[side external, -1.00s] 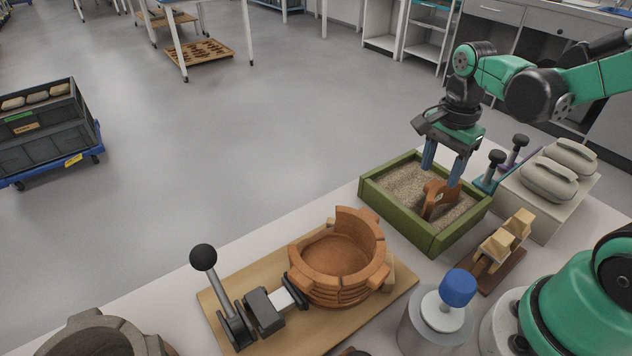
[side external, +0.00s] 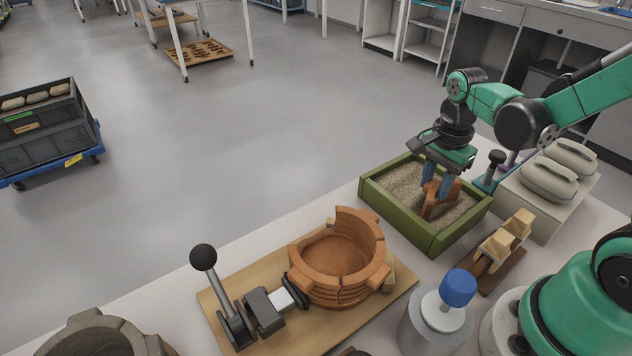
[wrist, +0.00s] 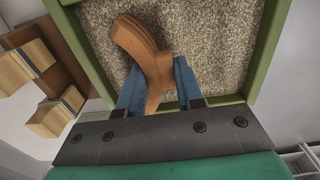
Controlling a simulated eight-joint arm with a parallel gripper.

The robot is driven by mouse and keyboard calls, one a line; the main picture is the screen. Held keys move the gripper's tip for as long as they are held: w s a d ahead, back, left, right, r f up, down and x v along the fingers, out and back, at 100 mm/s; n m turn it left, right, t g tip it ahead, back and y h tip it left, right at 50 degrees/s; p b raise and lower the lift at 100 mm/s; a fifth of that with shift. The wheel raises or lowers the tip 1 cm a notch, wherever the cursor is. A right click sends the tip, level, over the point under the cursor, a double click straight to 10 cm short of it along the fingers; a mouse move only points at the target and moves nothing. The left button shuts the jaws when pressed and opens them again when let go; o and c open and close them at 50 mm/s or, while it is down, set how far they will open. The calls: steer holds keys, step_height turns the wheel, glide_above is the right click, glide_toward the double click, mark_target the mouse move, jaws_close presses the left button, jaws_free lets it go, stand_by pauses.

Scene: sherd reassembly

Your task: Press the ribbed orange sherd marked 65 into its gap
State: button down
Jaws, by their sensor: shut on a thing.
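The orange sherd (side external: 436,203) stands in the sand of a green-rimmed tray (side external: 433,244); no number is readable on it. My gripper (side external: 437,190) is low over the tray with its blue fingers shut on the sherd. In the wrist view, the sherd (wrist: 148,62) lies between the two fingers (wrist: 157,88), its far end reaching over the sand. The ribbed orange vessel (side external: 337,290) stands on a wooden board (side external: 372,312), with its wall high at the back and lower at the front. A lever clamp (side external: 265,308) sits beside it on the board.
A blue-topped container (side external: 458,290) and a small wooden stand with pale blocks (side external: 500,245) are right of the board. A dark handled tool (side external: 490,172) stands close to my gripper.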

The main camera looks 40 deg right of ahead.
mark_target(436, 183)
steer(key=shift+r, duration=3.5)
steer(key=w+a+r+n, duration=0.1)
steer(key=w+a, duration=0.3)
steer(key=a, duration=0.7)
steer(key=w+a+r+n, duration=0.1)
steer(key=w+a, duration=0.2)
steer(key=a, duration=0.9)
steer(key=shift+d+f, duration=0.15)
steer(key=shift+f, duration=1.35)
steer(key=shift+d+f, duration=0.1)
steer(key=shift+f, duration=1.35)
steer(key=shift+s+f, duration=0.3)
steer(key=shift+f, duration=0.1)
steer(key=shift+d, duration=0.1)
steer(key=shift+s+f, duration=0.1)
steer(key=shift+s, duration=0.2)
steer(key=shift+f, duration=0.4)
